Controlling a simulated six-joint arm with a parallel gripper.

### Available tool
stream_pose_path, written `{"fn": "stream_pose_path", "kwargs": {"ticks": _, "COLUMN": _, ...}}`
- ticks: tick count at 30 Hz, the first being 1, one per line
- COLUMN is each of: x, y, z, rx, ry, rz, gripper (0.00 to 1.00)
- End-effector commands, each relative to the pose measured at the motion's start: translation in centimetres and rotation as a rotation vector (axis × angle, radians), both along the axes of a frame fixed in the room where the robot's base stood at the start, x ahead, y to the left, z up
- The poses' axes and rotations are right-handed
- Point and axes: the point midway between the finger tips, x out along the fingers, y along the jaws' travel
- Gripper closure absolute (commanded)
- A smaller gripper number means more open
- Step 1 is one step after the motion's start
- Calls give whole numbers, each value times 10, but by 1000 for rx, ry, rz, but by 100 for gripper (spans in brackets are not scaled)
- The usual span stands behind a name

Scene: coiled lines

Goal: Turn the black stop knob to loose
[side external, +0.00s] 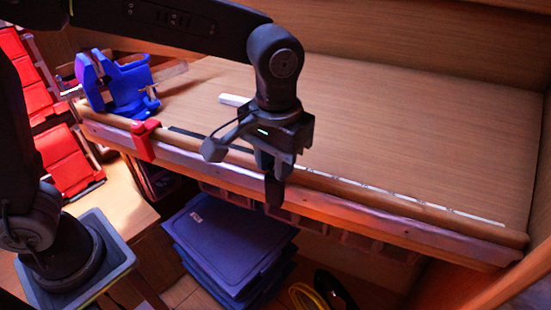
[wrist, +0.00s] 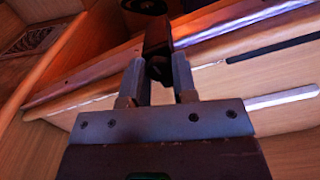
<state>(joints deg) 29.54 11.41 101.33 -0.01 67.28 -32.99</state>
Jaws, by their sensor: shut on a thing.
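The black stop knob (side external: 274,190) is a dark block at the front edge of the wooden bench, about midway along the rail. My gripper (side external: 273,172) reaches down over the edge from above, with its jaws shut on the knob. In the wrist view the knob (wrist: 157,38) is a dark shape between and beyond the two grey fingers (wrist: 160,68). Its lower part is hidden by the fingers and shade. No loose or tight marking can be made out.
A red stop (side external: 142,140) sits on the rail to the left, with a blue vise (side external: 125,90) behind it. A white block (side external: 234,100) lies behind my gripper. Blue bins (side external: 225,245) and a yellow coil (side external: 305,295) are below. The bench top at right is clear.

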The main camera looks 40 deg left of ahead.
Motion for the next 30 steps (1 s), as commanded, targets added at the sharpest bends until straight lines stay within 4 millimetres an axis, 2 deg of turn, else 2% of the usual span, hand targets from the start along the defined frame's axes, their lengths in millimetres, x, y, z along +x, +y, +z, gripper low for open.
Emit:
{"fn": "stream_pose_path", "kwargs": {"ticks": 2, "x": 1, "y": 0, "z": 1, "rx": -2, "ry": -3, "rz": 0, "gripper": 98}}
{"fn": "stream_pose_path", "kwargs": {"ticks": 3, "x": 1, "y": 0, "z": 1, "rx": -2, "ry": -3, "rz": 0, "gripper": 72}}
{"fn": "stream_pose_path", "kwargs": {"ticks": 11, "x": 0, "y": 0, "z": 0, "rx": -1, "ry": -1, "rz": -1, "gripper": 48}}
{"fn": "stream_pose_path", "kwargs": {"ticks": 18, "x": 0, "y": 0, "z": 1, "rx": -1, "ry": -1, "rz": -1, "gripper": 48}}
{"fn": "stream_pose_path", "kwargs": {"ticks": 22, "x": 1, "y": 0, "z": 11, "rx": -2, "ry": -3, "rz": -1, "gripper": 48}}
{"fn": "stream_pose_path", "kwargs": {"ticks": 26, "x": 1, "y": 0, "z": 33, "rx": -4, "ry": -6, "rz": -1, "gripper": 48}}
{"fn": "stream_pose_path", "kwargs": {"ticks": 30, "x": 1, "y": 0, "z": 66, "rx": -4, "ry": -6, "rz": -1, "gripper": 48}}
